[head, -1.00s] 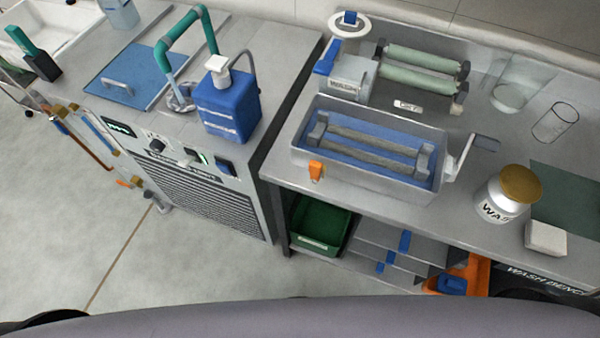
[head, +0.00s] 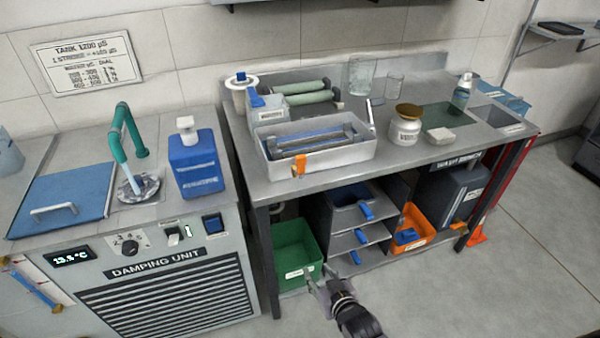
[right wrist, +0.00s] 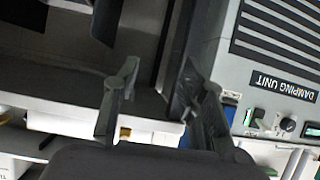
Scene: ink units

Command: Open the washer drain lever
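The washer is a grey metal tray (head: 335,157) with rollers inside, standing on the front left part of the bench top. The orange drain lever (head: 300,165) is on the tray's front wall near its left corner. My right gripper (head: 322,285) is below the bench top in the head view, in front of the green bin, apart from the lever. In the right wrist view its two fingers (right wrist: 158,85) are spread with nothing between them. A small yellow-orange patch (right wrist: 125,132) shows beside one finger there; I cannot tell whether it is the lever. My left gripper is not in view.
The damping unit (head: 180,290) stands left of the bench, with a blue bottle (head: 196,165) on top. Under the bench are a green bin (head: 296,252), shelves with blue handles (head: 360,238) and an orange bin (head: 413,228).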

